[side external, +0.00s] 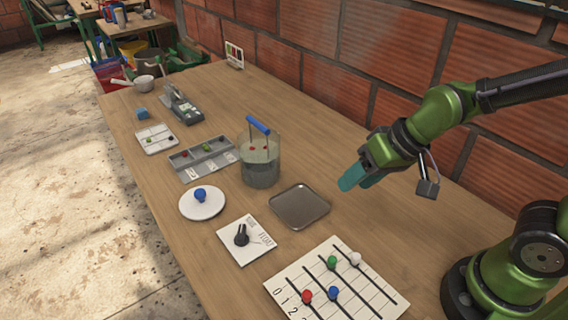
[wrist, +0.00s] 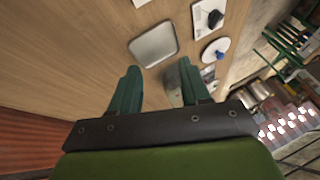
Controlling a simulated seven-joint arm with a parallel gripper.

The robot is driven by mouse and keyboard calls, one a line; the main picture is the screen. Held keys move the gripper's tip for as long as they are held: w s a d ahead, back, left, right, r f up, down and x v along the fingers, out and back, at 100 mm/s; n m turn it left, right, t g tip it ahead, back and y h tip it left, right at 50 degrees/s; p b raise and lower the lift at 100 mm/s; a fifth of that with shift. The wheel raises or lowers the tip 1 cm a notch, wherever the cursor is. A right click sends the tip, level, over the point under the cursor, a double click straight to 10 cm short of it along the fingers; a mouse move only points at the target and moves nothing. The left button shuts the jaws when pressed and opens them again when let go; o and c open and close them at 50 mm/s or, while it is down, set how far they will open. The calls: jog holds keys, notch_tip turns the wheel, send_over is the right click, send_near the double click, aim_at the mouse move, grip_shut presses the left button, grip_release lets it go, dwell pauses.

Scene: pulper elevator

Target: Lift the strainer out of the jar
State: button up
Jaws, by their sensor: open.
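The glass jar (side external: 273,165) stands on the wooden table, with clear contents in it and small red bits near its top. The strainer's blue handle (side external: 258,125) sticks up above the rim on thin uprights; its lower part sits inside the jar and is hard to make out. My gripper (side external: 353,178) is to the right of the jar, apart from it and above the table. In the wrist view my gripper (wrist: 158,75) shows two teal fingers spread apart with nothing between them. The jar (wrist: 174,97) is partly hidden behind the right finger there.
An empty metal tray (side external: 300,206) lies right of the jar. A white lid with a blue knob (side external: 201,203), a dial card (side external: 246,240), a numbered peg board (side external: 335,284) and a sectioned grey tray (side external: 204,159) lie around. A brick wall (side external: 345,75) runs behind.

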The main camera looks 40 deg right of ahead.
jog(key=w+a+f+t, duration=0.1)
jog(key=w+f, duration=0.2)
jog(key=w+a+f+t+h, duration=0.1)
jog(key=w+f+t, duration=0.1)
jog(key=f, duration=0.1)
jog(key=w+a+f+n+t+h, duration=0.1)
jog(key=w+f+t, duration=0.1)
jog(key=w+f, duration=0.1)
jog(key=shift+w+a+f, duration=0.25)
jog(key=shift+w+a, duration=0.1)
jog(key=shift+w+d+n+t, duration=0.1)
jog(key=shift+w+n+t, duration=0.25)
jog(key=shift+t, duration=0.25)
jog(key=shift+w+d+r+t+h, duration=0.1)
jog(key=shift+w+t+h, duration=0.15)
jog(key=shift+t+h, duration=0.2)
notch_tip(320, 180, up, 7)
jog(key=w+n+t, duration=0.2)
jog(key=n+t, duration=0.1)
jog(key=t, duration=0.3)
jog(key=w, duration=1.6)
jog(key=shift+w+r, duration=0.1)
jog(key=shift+w, duration=0.1)
